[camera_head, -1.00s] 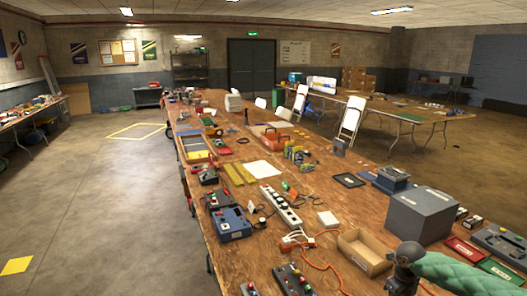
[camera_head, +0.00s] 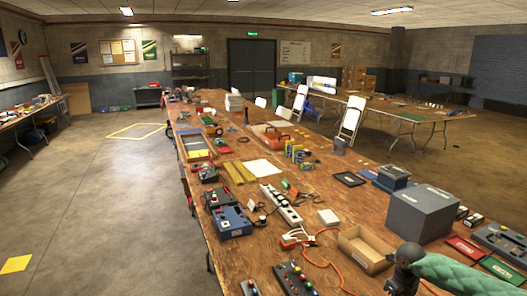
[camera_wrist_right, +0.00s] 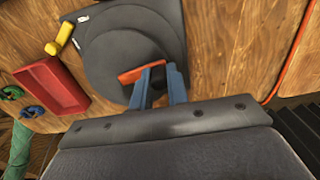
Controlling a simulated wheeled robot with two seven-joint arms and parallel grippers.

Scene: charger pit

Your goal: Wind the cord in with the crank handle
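In the right wrist view, a dark grey round reel-like body (camera_wrist_right: 105,62) sits on the wooden table. An orange bar (camera_wrist_right: 130,75) lies across it at my fingertips. A yellow grip-like piece (camera_wrist_right: 62,35) shows at its upper left edge; I cannot tell if it is the crank handle. My right gripper (camera_wrist_right: 158,68) has two blue fingers with a gap between them, at the orange bar; contact is unclear. An orange cord (camera_wrist_right: 292,52) runs along the right of that view, and in the head view an orange cord (camera_head: 322,264) lies on the table. My left gripper is not in view.
In the head view, a cardboard box (camera_head: 364,250), large grey box (camera_head: 422,213), power strip (camera_head: 282,205) and blue device (camera_head: 231,221) crowd the table. The floor at left is open.

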